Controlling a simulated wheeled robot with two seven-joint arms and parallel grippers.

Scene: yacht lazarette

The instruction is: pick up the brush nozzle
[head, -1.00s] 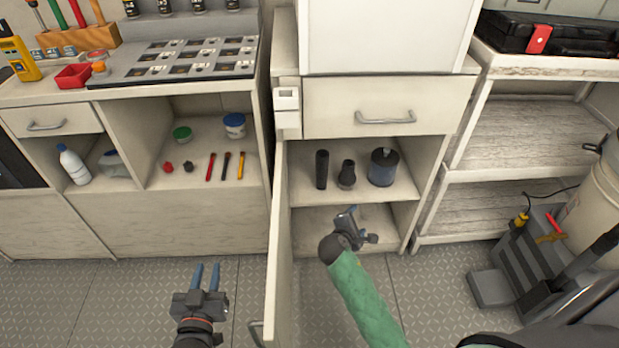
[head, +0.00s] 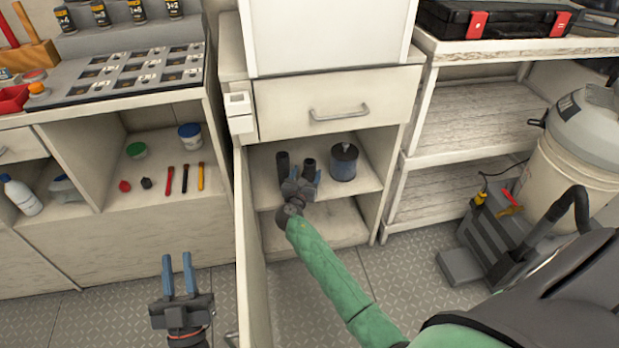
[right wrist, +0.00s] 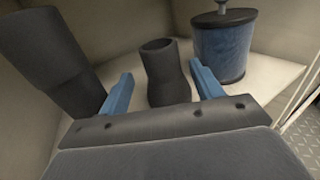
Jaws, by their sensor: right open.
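A short dark nozzle with an open round top, which looks like the brush nozzle (head: 309,164), stands upright on the open cabinet's upper shelf. It also shows in the right wrist view (right wrist: 165,72), between my right gripper's blue fingers. My right gripper (head: 303,178) is open and empty, just in front of the nozzle; its tips also show in the right wrist view (right wrist: 162,84). The nozzle's lower part is hidden by the gripper, and bristles cannot be made out. My left gripper (head: 178,264) is open and empty above the floor at the lower left.
A taller dark tube (head: 283,163) stands left of the nozzle, close to the left finger in the right wrist view. A blue canister (head: 343,163) stands right of it. The open cabinet door (head: 250,255) is left of my right arm. A drawer (head: 335,103) is above.

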